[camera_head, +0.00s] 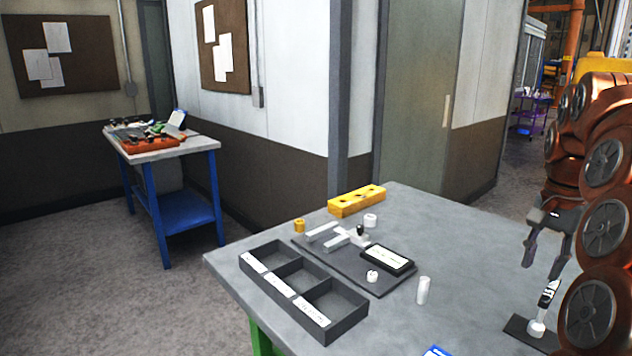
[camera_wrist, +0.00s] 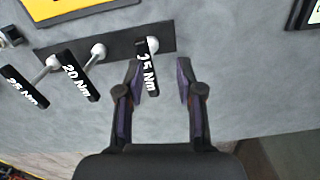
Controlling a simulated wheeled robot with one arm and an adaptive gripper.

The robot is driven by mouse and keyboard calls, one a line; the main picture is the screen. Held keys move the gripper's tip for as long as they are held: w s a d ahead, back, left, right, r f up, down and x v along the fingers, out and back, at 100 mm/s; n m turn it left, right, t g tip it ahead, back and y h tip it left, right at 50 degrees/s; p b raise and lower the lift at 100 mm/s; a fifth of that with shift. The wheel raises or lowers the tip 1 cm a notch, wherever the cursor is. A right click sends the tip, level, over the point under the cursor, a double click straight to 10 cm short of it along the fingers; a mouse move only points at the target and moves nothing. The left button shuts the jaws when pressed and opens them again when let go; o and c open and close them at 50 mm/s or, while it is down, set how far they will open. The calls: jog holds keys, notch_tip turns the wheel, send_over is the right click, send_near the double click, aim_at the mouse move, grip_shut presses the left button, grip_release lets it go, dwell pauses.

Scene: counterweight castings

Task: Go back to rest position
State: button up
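My gripper (camera_head: 544,262) hangs above the right side of the grey table in the head view. A black tool marked 15 Nm (camera_wrist: 147,75) stands on a dark strip (camera_wrist: 125,45) near the left fingertip. Tools marked 20 Nm (camera_wrist: 78,78) and 25 Nm (camera_wrist: 25,88) stand farther left on the strip. In the head view one tool (camera_head: 547,296) shows below my gripper; my arm hides the area to its right.
The grey table (camera_head: 420,320) carries a three-compartment dark tray (camera_head: 262,290), a dark plate (camera_head: 375,283) with a metal fixture and black display, a yellow block (camera_head: 357,200), and small white and yellow cylinders. A blue-legged table (camera_head: 165,150) stands at back left. Walls stand behind.

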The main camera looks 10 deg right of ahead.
jog(key=s+a+f+n+p, duration=0.15)
jog(key=s+a+n, duration=0.25)
jog(key=a, duration=0.6)
jog(key=s+a+n+p, duration=0.3)
jog(key=a+n, duration=0.1)
jog(key=a, duration=0.6)
jog(key=s+a+f+n+g+p, duration=0.1)
jog(key=s+a+f, duration=0.3)
jog(key=s, duration=0.4)
jog(key=s+a+f+n+p, duration=0.2)
jog(key=s+a+f+n, duration=0.1)
jog(key=s, duration=0.5)
jog(key=shift+s+a+f+n+g, duration=0.3)
jog(key=shift+s+a+f+g, duration=0.1)
jog(key=shift+a+f, duration=0.25)
